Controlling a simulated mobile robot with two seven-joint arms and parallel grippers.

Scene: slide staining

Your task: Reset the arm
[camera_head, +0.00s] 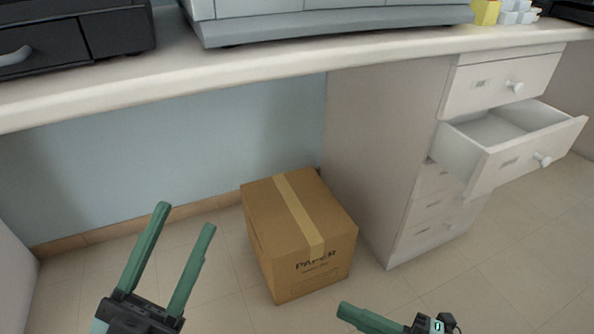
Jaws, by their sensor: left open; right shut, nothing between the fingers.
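My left gripper (187,216) is at the lower left, above the floor in front of the counter. Its two green fingers are spread apart and nothing is between them. My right gripper (343,311) is at the bottom edge, right of the middle. Its green fingers point left and are shut with nothing held. Both grippers are apart from the furniture.
A taped cardboard box (268,240) stands on the floor between the grippers, under the counter (270,68). At the right, a drawer (520,158) of the white cabinet (375,150) is pulled open. Grey and black machines stand on the counter. Floor at the lower right is clear.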

